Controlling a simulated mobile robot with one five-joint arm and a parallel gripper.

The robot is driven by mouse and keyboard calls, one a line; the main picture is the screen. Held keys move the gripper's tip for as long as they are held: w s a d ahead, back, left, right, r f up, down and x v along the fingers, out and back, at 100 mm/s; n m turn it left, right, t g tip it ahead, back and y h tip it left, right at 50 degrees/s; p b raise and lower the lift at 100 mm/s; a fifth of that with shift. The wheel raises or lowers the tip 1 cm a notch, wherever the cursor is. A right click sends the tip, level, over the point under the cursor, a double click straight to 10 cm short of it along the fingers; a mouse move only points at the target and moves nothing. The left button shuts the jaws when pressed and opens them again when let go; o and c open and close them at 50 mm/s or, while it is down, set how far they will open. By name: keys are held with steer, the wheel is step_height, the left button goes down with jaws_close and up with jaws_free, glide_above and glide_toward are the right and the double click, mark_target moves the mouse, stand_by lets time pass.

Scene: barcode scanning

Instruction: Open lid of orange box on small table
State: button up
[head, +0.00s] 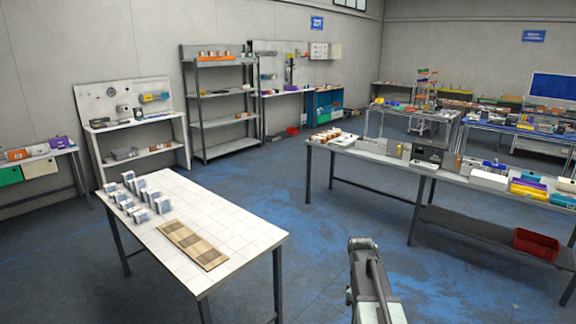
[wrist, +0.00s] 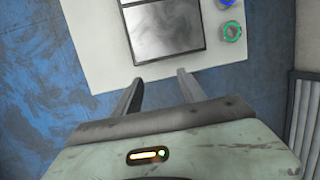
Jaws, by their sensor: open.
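I cannot make out an orange box with a lid for certain in either view. A small orange item (head: 17,154) sits on a side table at the far left in the head view, too small to tell what it is. A white-topped table (head: 225,240) stands at the front left, with no orange box on it. My gripper (wrist: 160,78) is open and empty in the wrist view. Beyond its fingers is a white panel (wrist: 95,50) with a dark grey screen (wrist: 165,28), a green ring and a blue ring.

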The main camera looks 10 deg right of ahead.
steer(key=s+a+f+m+t, duration=0.1)
steer(key=a+m+t, duration=0.2)
steer(key=a+m, duration=0.5)
steer(key=a, duration=0.7)
steer(key=shift+s+a+f, duration=0.15)
steer(key=shift+f, duration=0.2)
